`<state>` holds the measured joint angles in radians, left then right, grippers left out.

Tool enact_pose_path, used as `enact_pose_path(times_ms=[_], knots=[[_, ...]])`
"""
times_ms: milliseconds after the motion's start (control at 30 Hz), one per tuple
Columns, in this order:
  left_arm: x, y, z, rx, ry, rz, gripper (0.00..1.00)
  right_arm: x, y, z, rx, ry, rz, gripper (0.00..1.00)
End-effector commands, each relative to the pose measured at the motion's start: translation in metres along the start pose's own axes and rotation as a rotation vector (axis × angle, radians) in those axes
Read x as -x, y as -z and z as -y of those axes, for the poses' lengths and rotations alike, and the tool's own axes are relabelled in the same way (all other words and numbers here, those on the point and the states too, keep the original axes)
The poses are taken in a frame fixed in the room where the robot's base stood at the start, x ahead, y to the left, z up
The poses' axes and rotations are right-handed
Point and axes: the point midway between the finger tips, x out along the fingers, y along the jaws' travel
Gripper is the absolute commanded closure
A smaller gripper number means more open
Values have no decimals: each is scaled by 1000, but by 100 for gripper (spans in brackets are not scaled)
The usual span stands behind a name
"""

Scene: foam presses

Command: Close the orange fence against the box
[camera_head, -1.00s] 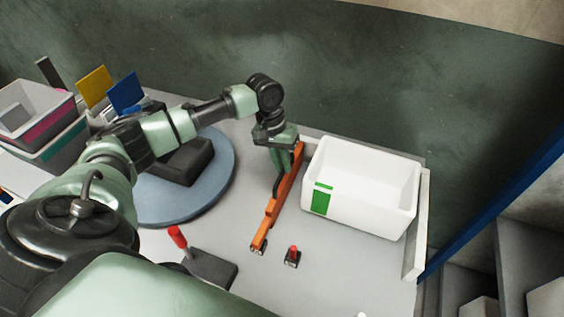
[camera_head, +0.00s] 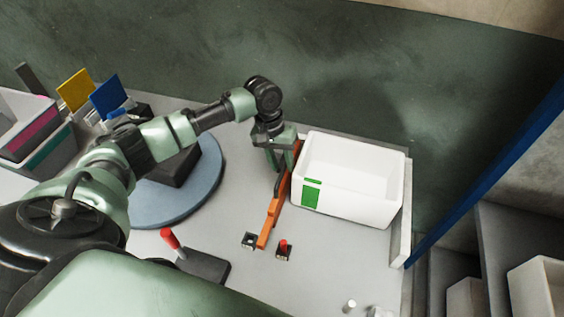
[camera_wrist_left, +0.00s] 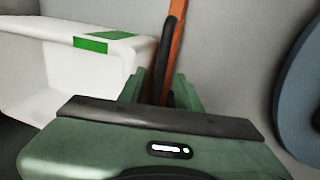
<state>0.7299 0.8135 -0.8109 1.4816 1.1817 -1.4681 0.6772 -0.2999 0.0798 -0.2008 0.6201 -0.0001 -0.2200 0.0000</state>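The orange fence (camera_head: 272,215) is a long bar along the left side of the white box (camera_head: 365,192). It lies close to the box; I cannot tell whether they touch. The box is open-topped, with a green patch on its near left corner. My left gripper (camera_head: 280,168) is at the far part of the fence, beside the box. In the left wrist view the fence (camera_wrist_left: 178,45) and its black handle (camera_wrist_left: 163,65) run between the finger pair (camera_wrist_left: 162,88), which seems shut on the handle. The fingertips are partly hidden. My right gripper is not in view.
A small block with a red knob (camera_head: 283,248) stands right of the fence's near end, a dark block (camera_head: 248,241) left of it. A red-handled lever (camera_head: 170,238) is nearer left. A blue round plate (camera_head: 208,185) lies left; a low wall (camera_head: 401,235) borders the box's right.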

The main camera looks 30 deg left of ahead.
Motion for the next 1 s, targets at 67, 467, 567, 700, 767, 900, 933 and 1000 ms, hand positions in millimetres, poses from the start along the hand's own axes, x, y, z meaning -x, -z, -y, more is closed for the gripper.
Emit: enact_pose_path(times_ms=[67, 467, 567, 700, 767, 900, 933, 1000], knots=[[6, 1, 0, 0, 0, -3, 66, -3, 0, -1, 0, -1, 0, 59], [68, 1, -1, -1, -2, -4, 66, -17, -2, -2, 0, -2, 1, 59], [75, 1, -1, -1, -1, -4, 66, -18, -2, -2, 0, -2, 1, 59], [78, 0, -1, -1, -1, -2, 66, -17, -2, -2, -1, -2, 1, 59], [78, 0, -1, -1, -1, -2, 66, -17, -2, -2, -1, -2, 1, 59], [76, 0, -1, -2, -2, -3, 83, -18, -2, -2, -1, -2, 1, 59], [74, 0, 0, -5, -5, -4, 91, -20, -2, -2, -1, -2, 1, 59], [64, 0, 0, -22, -24, -14, 100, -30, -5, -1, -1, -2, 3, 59]])
